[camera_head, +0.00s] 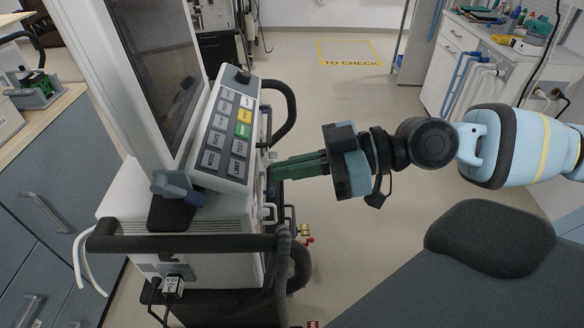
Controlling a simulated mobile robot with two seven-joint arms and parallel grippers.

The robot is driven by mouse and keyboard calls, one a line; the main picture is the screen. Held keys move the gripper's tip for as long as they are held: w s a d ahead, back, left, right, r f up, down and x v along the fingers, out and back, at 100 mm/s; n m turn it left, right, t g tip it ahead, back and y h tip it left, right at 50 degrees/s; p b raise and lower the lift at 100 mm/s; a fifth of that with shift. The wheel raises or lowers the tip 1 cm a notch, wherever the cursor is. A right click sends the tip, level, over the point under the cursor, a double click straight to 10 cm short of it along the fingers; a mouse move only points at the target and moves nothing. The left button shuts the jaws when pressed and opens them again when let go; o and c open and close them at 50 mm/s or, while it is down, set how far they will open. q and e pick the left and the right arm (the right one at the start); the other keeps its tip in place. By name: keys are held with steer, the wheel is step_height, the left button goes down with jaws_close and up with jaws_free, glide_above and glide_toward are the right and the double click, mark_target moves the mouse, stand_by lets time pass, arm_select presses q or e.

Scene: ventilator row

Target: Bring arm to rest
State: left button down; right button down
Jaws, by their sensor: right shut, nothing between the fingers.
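My right arm (510,145) comes in from the right, light blue with dark joints, and reaches left across the middle of the view. My right gripper (275,172) has green fingers that lie together, pointing left. The fingertips are close beside the right side of the ventilator (185,255), just below its keypad panel (228,130). I cannot tell whether they touch it. Nothing shows between the fingers. My left gripper is not in view.
The ventilator has a dark screen (158,60) and a black front handle (180,243). A grey counter (50,190) stands at the left. White cabinets (455,60) stand at the back right. The floor behind is clear around a yellow "TO CHECK" marking (350,63).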

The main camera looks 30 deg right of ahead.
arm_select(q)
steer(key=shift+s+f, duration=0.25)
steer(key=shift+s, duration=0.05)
arm_select(e)
steer(key=shift+s+d+r, duration=0.1)
steer(key=shift+s+d, duration=0.05)
